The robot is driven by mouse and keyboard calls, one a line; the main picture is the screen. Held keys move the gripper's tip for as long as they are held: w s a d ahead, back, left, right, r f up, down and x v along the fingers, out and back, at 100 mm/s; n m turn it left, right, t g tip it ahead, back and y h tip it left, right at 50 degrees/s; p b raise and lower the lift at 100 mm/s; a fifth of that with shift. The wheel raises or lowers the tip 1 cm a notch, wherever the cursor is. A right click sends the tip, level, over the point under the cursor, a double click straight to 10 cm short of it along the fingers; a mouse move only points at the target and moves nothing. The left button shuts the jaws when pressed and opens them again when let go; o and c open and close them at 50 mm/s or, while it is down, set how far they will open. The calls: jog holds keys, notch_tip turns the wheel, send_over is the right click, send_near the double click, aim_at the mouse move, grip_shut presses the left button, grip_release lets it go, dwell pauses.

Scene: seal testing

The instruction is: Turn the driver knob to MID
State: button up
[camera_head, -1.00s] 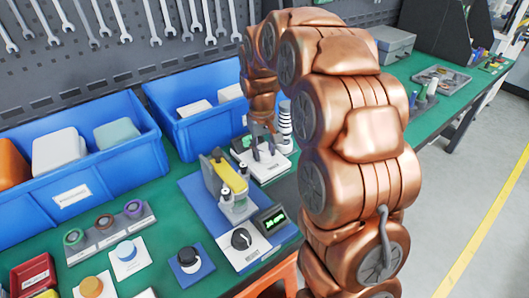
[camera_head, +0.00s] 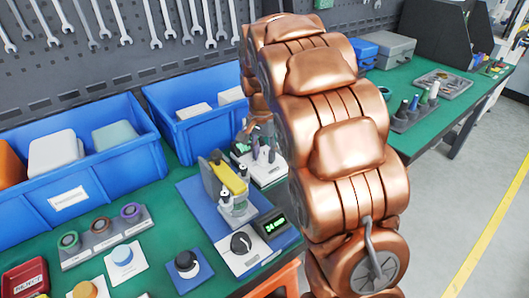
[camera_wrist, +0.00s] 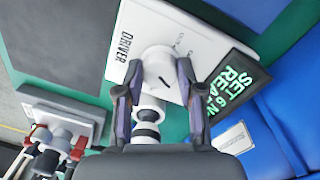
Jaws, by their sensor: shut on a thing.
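In the wrist view the driver knob (camera_wrist: 158,62) is a round white knob with a short dark pointer line, on a white plate (camera_wrist: 135,22) lettered DRIVER. The line slants toward the picture's lower right. The small position labels are too blurred to read. My gripper (camera_wrist: 160,78) has one finger on each side of the knob and is shut on it. In the head view my gripper (camera_head: 261,142) is low over the white driver plate (camera_head: 268,174) at the bench's middle, and the knob is mostly hidden by the fingers.
A black-and-white ringed stack (camera_wrist: 147,115) is close to the knob. In the head view blue bins (camera_head: 205,133), a yellow-and-grey fixture (camera_head: 230,180) and a black knob on a white plate (camera_head: 240,243) are nearby.

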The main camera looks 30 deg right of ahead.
aim_at(262, 154)
jog(key=shift+m, duration=0.8)
jog(key=o, duration=1.1)
jog(key=shift+o, duration=0.2)
jog(key=shift+r, duration=0.15)
notch_tip(262, 154, up, 12)
jog(key=shift+w, duration=0.25)
jog(key=shift+a, duration=0.1)
